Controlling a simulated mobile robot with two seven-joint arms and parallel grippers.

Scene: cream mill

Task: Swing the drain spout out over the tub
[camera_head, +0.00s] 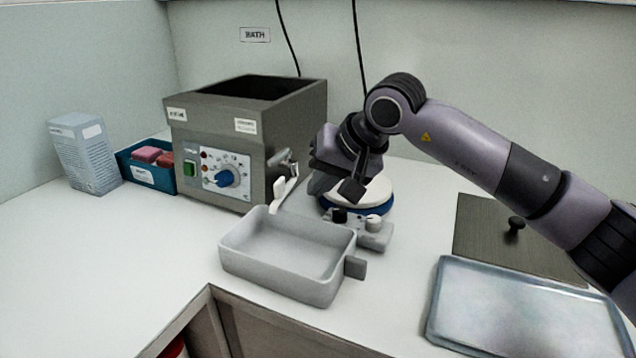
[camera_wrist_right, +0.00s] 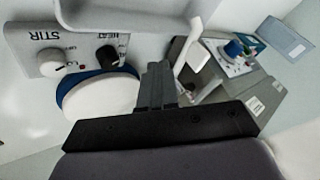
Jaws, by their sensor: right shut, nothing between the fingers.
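The bath (camera_head: 245,130) is a grey box with an open top and a control panel. A white drain spout (camera_head: 283,193) sticks out from the metal valve (camera_head: 283,164) on its right side, its free end at the back rim of the tub. The light grey tub (camera_head: 238,262) stands in front. In the right wrist view the spout (camera_wrist_right: 190,58) lies just right of my fingers, with the tub (camera_wrist_right: 125,10) beyond. My right gripper (camera_head: 352,190) is shut and empty, above the stirrer and apart from the spout; it also shows in the right wrist view (camera_wrist_right: 158,75). My left gripper is out of view.
A stirrer hotplate with a white top (camera_head: 376,194) and knobs stands under my right gripper. A metal tray (camera_head: 520,310) and a dark plate with a knob (camera_head: 480,228) lie at right. A blue bin (camera_head: 150,177) and a box (camera_head: 84,155) stand at left.

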